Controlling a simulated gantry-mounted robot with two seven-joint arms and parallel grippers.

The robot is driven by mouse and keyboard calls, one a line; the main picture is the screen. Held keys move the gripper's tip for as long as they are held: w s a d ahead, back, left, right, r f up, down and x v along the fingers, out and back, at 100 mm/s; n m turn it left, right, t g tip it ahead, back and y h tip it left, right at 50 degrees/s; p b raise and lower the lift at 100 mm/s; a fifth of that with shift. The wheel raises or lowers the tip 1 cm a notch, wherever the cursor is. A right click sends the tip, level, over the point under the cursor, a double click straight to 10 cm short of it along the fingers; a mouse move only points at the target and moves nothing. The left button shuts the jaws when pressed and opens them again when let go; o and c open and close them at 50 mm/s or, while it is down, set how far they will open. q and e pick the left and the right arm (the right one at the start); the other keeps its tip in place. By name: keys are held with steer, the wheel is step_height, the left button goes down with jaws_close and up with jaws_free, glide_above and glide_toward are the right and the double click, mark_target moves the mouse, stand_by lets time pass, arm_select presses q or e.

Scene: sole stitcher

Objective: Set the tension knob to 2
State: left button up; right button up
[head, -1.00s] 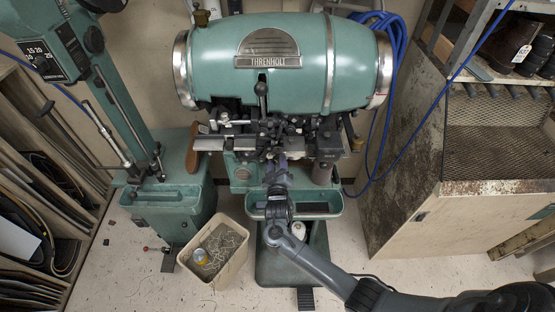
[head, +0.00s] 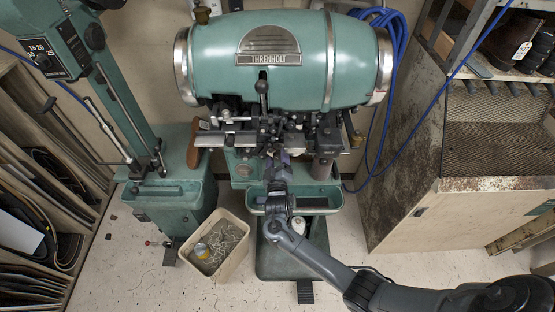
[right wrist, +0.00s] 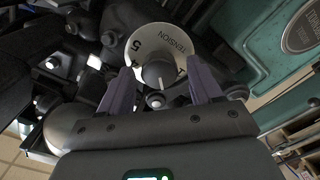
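The tension knob (right wrist: 158,71) is a dark round knob on a white dial plate (right wrist: 146,37) in the right wrist view. A short light mark shows on the knob's lower side. My right gripper (right wrist: 161,80) has its two purple fingers spread, one on each side of the knob, with gaps visible. In the head view my right gripper (head: 278,164) is at the front of the green stitcher (head: 285,83) and covers the knob. My left gripper is not in view.
Dark levers and metal parts crowd the stitcher's front. A green tray (head: 320,202) lies below my right gripper. A bin (head: 229,266) stands at lower left. A green column machine (head: 170,196) stands left, and a rusty cabinet (head: 408,199) stands right.

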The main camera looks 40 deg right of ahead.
steer(key=shift+s+f, duration=0.1)
steer(key=shift+s, duration=0.05)
steer(key=shift+s+a, duration=0.2)
steer(key=shift+a, duration=0.05)
steer(key=v, duration=1)
